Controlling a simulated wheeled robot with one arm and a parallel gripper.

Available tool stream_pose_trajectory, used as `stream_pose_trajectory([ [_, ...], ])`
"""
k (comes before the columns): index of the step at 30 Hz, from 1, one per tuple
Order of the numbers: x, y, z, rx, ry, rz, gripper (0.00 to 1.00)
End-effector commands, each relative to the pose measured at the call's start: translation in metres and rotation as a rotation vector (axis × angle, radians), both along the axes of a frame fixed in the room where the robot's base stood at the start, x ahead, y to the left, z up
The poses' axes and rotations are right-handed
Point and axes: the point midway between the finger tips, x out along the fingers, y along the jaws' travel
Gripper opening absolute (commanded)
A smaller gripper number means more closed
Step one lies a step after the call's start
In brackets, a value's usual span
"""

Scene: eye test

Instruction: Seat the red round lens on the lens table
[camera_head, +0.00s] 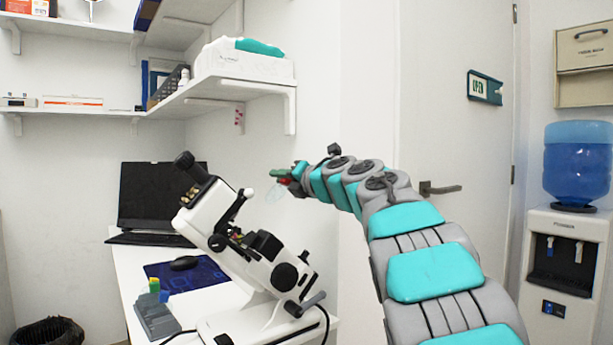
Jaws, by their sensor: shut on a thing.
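My gripper (284,177) is at the end of my teal and grey arm, above and right of the white tilted microscope-like instrument (235,240). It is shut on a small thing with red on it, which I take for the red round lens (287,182). A faint clear round outline hangs just below the fingertips. The gripper is small here and hides part of the lens. The lens is in the air, apart from the instrument. I cannot tell which part is the lens table.
A grey holder (156,317) with yellow, green and blue pieces stands on the white desk (130,275). A laptop (150,195) and a mouse (184,263) on a dark blue mat (205,276) are behind. A wall shelf (195,95) overhangs. A water dispenser (567,235) stands right.

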Motion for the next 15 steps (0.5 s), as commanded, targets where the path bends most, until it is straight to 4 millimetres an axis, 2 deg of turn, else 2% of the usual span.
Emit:
stream_pose_trajectory([
  [15,-0.012,0.018,-0.030,-0.001,0.001,0.003,0.00],
])
